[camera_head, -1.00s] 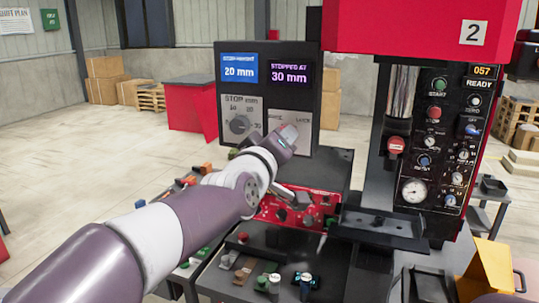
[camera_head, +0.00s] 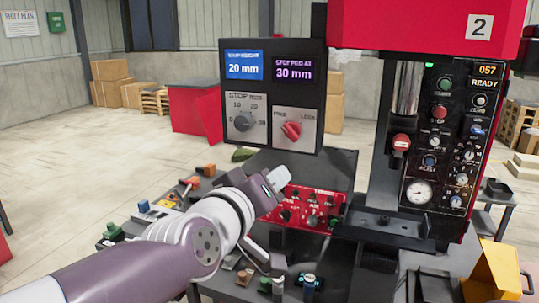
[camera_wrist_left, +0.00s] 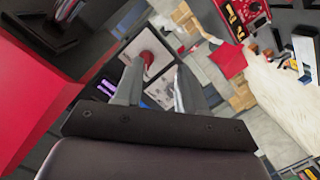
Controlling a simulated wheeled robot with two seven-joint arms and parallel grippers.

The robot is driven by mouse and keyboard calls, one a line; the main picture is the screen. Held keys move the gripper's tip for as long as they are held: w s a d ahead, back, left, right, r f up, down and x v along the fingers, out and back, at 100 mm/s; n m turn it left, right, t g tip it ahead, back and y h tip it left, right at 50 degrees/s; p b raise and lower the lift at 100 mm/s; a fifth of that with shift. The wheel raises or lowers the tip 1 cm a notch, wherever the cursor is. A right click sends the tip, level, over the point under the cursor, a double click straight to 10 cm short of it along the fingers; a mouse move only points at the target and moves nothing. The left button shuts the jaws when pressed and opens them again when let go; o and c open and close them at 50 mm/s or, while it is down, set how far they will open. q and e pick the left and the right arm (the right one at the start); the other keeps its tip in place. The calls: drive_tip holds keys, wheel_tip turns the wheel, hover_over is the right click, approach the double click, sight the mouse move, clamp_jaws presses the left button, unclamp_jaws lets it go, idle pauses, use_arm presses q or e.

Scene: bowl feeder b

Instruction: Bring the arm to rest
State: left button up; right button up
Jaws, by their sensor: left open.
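My left arm comes in from the lower left in the head view. Its left gripper (camera_head: 273,180) is above the bench, below and in front of the control box and apart from it. In the wrist view the left gripper (camera_wrist_left: 157,72) has its two grey fingers apart with nothing held between them. The box's red FREE/LOCK knob (camera_head: 291,130) is clear of the gripper; it also shows beyond the fingers in the wrist view (camera_wrist_left: 147,58). My right gripper is in neither view.
The grey STOP dial (camera_head: 243,123) is beside the knob, under screens reading 20 mm and 30 mm. A red control panel (camera_head: 305,208) is close behind the gripper. The red press (camera_head: 420,25) stands right. Small parts and a yellow bin (camera_head: 489,268) are around the bench.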

use_arm(q)
wheel_tip(320, 180, down, 16)
drive_tip(key=s+a+m+g+y+p, duration=0.1)
drive_tip(key=s+a+m+g+y, duration=0.15)
drive_tip(key=g, duration=0.35)
drive_tip(key=s+a+f+g+y+p, duration=0.1)
drive_tip(key=s+a+f+g, duration=0.3)
drive_tip(key=s+a+f, duration=0.2)
drive_tip(key=s+a+f+m+g+y+p, duration=0.1)
drive_tip(key=s+a+f+g, duration=0.3)
drive_tip(key=f, duration=0.7)
drive_tip(key=s+a+y, duration=0.1)
drive_tip(key=s+a, duration=0.1)
drive_tip(key=shift+s+a+p, duration=0.35)
